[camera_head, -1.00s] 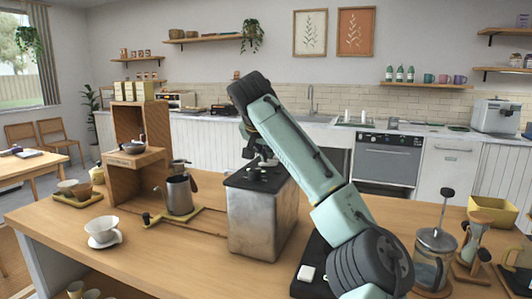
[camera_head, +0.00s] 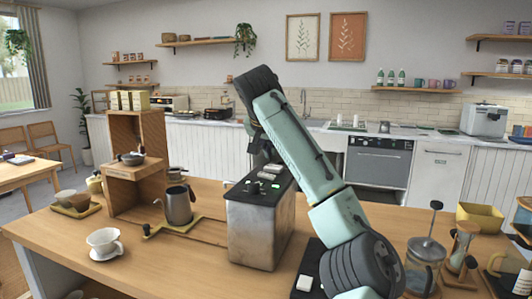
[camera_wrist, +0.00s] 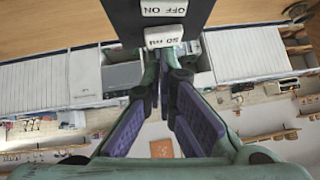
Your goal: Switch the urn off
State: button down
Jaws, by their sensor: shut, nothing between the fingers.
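The urn (camera_head: 258,232) is a metal box with a black top, standing on the wooden counter in the head view. Its top carries white labels, small dark controls and a small green light (camera_head: 275,186). My gripper (camera_head: 262,152) is above the back of the urn's top, partly hidden by my arm. In the wrist view my gripper (camera_wrist: 166,62) is shut and empty, with its fingertips over the black panel. The switch's position is not clear.
A metal kettle (camera_head: 178,205) and wooden stand (camera_head: 122,172) are left of the urn. A white cup (camera_head: 103,240) sits at the counter's front left. A French press (camera_head: 422,265) and other glassware are at the right.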

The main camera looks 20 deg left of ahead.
jog(key=b+v, duration=0.1)
jog(key=v, duration=0.7)
jog(key=shift+b, duration=0.4)
jog(key=shift+s+r, duration=0.1)
jog(key=shift+s, duration=0.1)
